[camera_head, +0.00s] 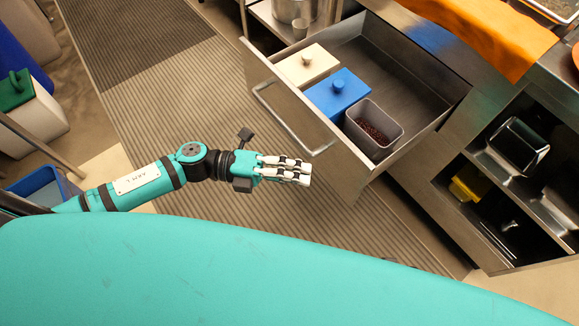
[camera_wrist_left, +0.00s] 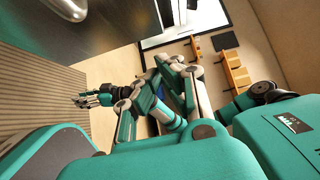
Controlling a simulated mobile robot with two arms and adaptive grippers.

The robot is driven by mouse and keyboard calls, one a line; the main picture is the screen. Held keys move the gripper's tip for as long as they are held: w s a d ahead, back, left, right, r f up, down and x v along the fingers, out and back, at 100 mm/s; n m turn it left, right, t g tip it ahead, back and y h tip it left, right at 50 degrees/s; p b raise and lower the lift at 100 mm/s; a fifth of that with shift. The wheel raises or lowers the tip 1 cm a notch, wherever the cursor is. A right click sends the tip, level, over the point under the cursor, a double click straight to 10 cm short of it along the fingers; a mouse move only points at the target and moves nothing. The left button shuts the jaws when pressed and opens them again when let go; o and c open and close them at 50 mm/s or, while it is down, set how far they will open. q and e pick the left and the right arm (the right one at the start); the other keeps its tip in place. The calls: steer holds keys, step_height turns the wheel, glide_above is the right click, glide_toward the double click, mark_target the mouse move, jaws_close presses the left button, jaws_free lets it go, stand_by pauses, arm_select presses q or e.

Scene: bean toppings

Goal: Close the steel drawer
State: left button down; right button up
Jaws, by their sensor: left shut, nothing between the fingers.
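The steel drawer (camera_head: 415,83) is pulled open from the counter in the head view. Its front panel (camera_head: 290,92) faces my left arm and carries a long bar handle (camera_head: 283,122). Inside stand a white lidded box (camera_head: 300,70), a blue lidded box (camera_head: 330,97) and a grey open container (camera_head: 391,143) of dark beans. My left gripper (camera_head: 309,174) is shut and empty, in front of the drawer's front, below the handle in the picture. I cannot tell its height. In the left wrist view a small distant gripper (camera_wrist_left: 84,101) shows, probably my right one; its jaws are unclear.
Open shelves (camera_head: 515,165) with containers and a yellow item stand right of the drawer. An orange cloth (camera_head: 490,35) lies on the counter above. A ribbed floor mat (camera_head: 200,95) lies left of the drawer. A green-lidded bin (camera_head: 35,120) stands at the left.

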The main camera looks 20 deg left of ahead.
arm_select(q)
glide_toward(363, 168)
steer(key=s+d, duration=0.3)
steer(key=w+d, duration=0.2)
steer(key=w, duration=0.1)
steer(key=shift+w+d, duration=0.1)
steer(key=shift+w, duration=0.05)
arm_select(e)
steer(key=shift+s+f, duration=0.1)
steer(key=shift+f, duration=0.2)
steer(key=shift+s, duration=0.1)
arm_select(q)
steer(key=shift+w+d, duration=0.1)
steer(key=shift+w, duration=0.05)
